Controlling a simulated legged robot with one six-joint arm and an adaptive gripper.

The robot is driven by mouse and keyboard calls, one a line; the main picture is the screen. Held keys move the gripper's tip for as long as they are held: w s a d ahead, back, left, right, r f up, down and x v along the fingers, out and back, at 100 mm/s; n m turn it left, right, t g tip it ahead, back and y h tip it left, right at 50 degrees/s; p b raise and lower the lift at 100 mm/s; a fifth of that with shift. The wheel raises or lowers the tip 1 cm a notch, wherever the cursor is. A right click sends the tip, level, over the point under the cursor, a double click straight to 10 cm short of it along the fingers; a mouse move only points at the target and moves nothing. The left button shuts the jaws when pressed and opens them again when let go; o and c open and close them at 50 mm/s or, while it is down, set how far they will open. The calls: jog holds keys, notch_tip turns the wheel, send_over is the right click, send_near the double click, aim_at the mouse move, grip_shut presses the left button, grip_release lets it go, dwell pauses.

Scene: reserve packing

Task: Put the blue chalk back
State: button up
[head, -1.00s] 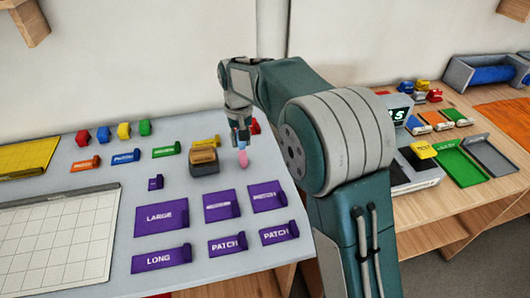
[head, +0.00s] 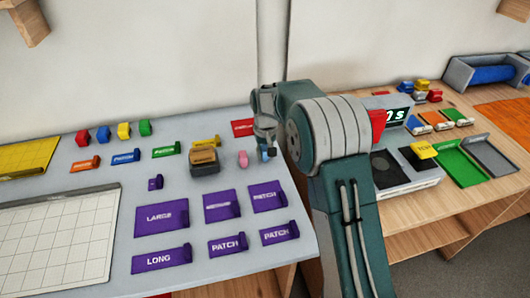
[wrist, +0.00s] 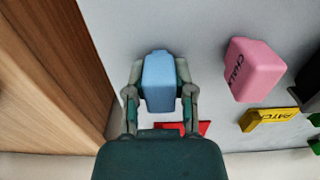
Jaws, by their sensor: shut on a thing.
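A blue chalk block (wrist: 160,82) is held between the two fingers of my gripper (wrist: 160,100) in the wrist view. In the head view my gripper (head: 266,147) is near the right side of the grey table, with the blue chalk (head: 268,154) showing small at its tip. I cannot tell whether the chalk touches the table. A pink chalk (head: 243,158) stands just left of it; in the wrist view the pink chalk (wrist: 255,70) is apart, at right, with lettering on its side.
A brown and dark block (head: 203,161) sits left of the pink chalk. Purple labelled holders (head: 161,219) fill the front. A red label piece (head: 243,128) lies behind my gripper. The table's edge (wrist: 100,70) is close on the wrist view's left. A wooden table (head: 440,200) stands at right.

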aim_at(265, 148)
jog(key=o, duration=0.9)
notch_tip(265, 148, up, 12)
jog(key=shift+r, duration=0.15)
jog(key=s+d+r+t, duration=0.1)
jog(key=s+d+r, duration=0.25)
jog(key=s, duration=0.25)
jog(key=s+d+r+m+t, duration=0.1)
jog(key=s+d+r, duration=0.1)
jog(key=s+r, duration=0.25)
jog(key=s+d+r+t, duration=0.1)
jog(key=s+d+r, duration=0.2)
jog(key=s, duration=0.3)
jog(key=s+d+f+t, duration=0.1)
jog(key=s, duration=0.5)
jog(key=s+d+f+m, duration=0.1)
jog(key=s, duration=0.5)
jog(key=s+d+f+t, duration=0.1)
jog(key=s+f, duration=0.1)
jog(key=s, duration=0.4)
jog(key=shift+s+d+t, duration=0.2)
jog(key=shift+d+t, duration=0.1)
